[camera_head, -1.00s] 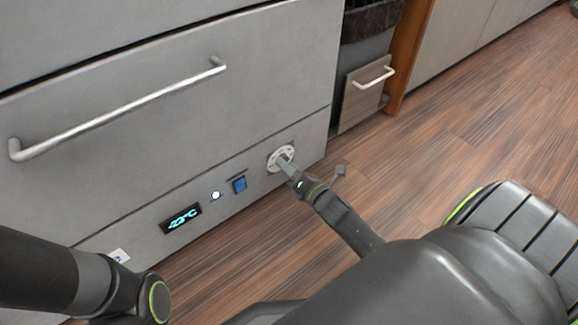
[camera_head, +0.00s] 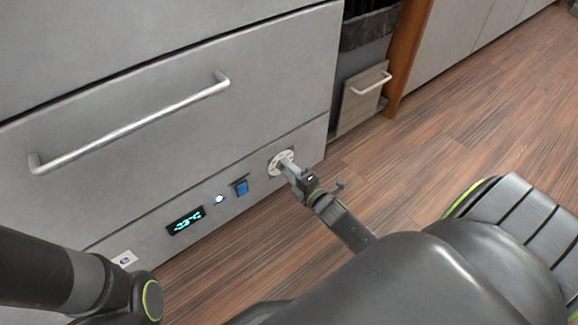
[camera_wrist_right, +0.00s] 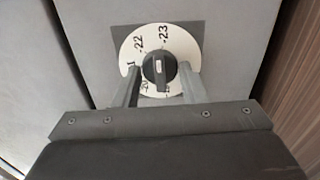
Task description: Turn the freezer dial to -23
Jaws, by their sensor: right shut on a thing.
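The freezer dial is a white disc (camera_head: 274,167) low on the grey freezer front. In the right wrist view it (camera_wrist_right: 184,46) shows black marks, with -22 and -23 near the top. Its black knob (camera_wrist_right: 158,70) has a pale mark that points up, near -23. My right gripper (camera_head: 287,164) is shut on the knob; in the wrist view its fingers (camera_wrist_right: 158,82) stand on either side of it. The display (camera_head: 186,221) glows cyan; its digits are too blurred to read surely. My left arm shows at lower left, its gripper out of view.
A blue switch (camera_head: 241,188) and a small round light (camera_head: 220,199) sit between display and dial. The drawer handle (camera_head: 130,127) runs above. A wooden post (camera_head: 408,60) and a small drawer (camera_head: 362,95) stand right. The wood floor (camera_head: 450,130) is clear.

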